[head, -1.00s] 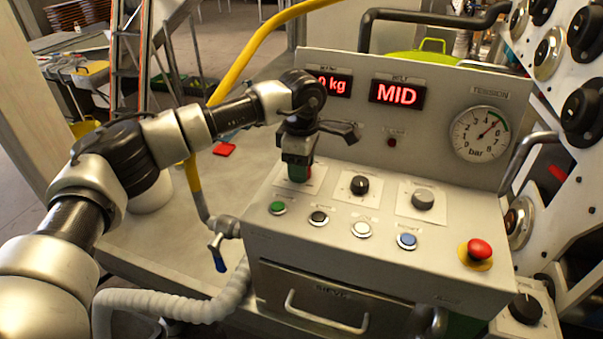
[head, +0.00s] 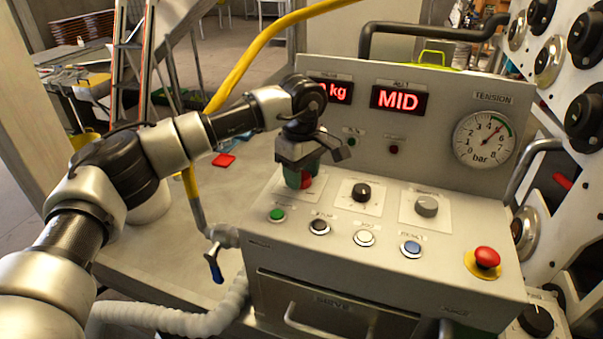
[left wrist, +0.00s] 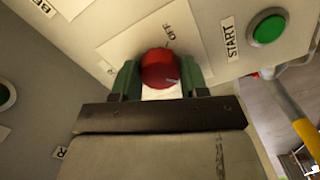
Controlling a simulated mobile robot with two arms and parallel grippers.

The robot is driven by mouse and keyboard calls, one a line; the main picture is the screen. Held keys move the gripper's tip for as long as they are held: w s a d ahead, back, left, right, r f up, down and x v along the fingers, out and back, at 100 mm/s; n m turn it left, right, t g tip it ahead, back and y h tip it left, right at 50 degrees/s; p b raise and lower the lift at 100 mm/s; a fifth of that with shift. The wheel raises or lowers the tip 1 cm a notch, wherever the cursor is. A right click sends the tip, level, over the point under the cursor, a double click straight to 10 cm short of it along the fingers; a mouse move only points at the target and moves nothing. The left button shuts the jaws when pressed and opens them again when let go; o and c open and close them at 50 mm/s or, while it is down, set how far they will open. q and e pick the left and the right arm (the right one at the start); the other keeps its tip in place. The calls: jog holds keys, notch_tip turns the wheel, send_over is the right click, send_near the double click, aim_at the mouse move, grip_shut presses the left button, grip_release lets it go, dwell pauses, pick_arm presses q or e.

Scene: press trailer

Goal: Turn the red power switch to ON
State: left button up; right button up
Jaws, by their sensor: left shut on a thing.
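The red power switch (left wrist: 160,68) is a round red knob on a pale plate of the control panel. An OFF label (left wrist: 169,31) stands beside it in the left wrist view. A light mark shows on the knob's side away from OFF, towards the lower right. No ON label is readable. My left gripper (head: 301,183) reaches down over the panel's left end, its green fingers on either side of the knob, shut on it. In the head view the red switch (head: 306,182) is mostly hidden by the fingers. My right gripper is not in view.
A black knob (head: 361,192) and a grey knob (head: 426,206) sit right of the switch. A green START button (head: 277,215) and other buttons line the front. A red emergency button (head: 486,257) is at the right. The display (head: 398,99) reads MID.

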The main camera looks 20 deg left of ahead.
pick_arm(q)
jog(key=shift+r, duration=0.15)
jog(key=o, duration=0.9)
notch_tip(320, 180, up, 11)
jog(key=shift+f+b, duration=0.15)
jog(key=shift+b, duration=0.55)
